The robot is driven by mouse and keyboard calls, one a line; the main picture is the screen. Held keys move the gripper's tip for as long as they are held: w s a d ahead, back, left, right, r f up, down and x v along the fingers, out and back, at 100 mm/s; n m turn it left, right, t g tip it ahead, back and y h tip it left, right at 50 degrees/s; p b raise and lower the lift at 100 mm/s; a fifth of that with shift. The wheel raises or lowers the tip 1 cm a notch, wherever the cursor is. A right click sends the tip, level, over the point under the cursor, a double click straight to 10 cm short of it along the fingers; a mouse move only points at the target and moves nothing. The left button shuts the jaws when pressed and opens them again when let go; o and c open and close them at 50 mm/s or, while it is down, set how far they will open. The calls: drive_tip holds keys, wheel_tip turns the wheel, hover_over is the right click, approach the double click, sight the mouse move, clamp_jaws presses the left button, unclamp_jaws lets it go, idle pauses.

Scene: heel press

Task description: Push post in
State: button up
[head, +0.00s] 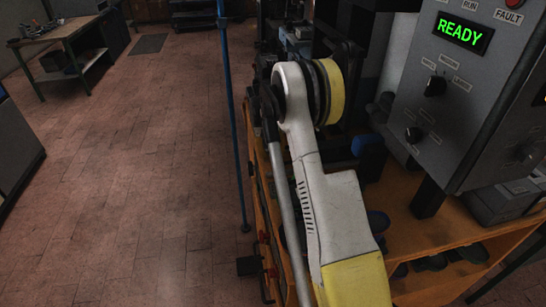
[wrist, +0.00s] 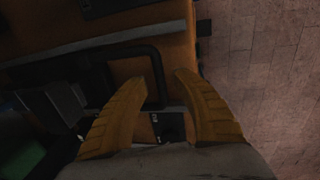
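My gripper (wrist: 161,77) shows in the wrist view as two curved yellow ribbed fingers. The fingertips are apart with nothing between them. They are over an orange surface (wrist: 128,69) with a black rounded frame (wrist: 158,62) close by. A small black part with white marks (wrist: 167,127) is visible between the finger bases. In the head view my gripper is hidden beyond my white and yellow arm. A tall blue upright (head: 229,110) stands left of the orange bench in the head view; I cannot tell whether it is the post. No other post is clear.
A grey control box (head: 470,85) with a green READY display (head: 463,33) stands at right. The orange bench (head: 408,235) holds dark shoe-like pieces on its lower shelf. The brick floor (head: 130,180) is open at left. A work table (head: 65,35) stands at far left.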

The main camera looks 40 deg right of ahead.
drive_tip(key=shift+f, duration=0.1)
clamp_jaws()
drive_tip(key=shift+s, duration=0.1)
drive_tip(key=shift+s+d, duration=0.35)
drive_tip(key=shift+d, duration=0.3)
drive_tip(key=shift+s+d, duration=0.3)
drive_tip(key=shift+d, duration=0.35)
unclamp_jaws()
drive_tip(key=shift+d, duration=0.1)
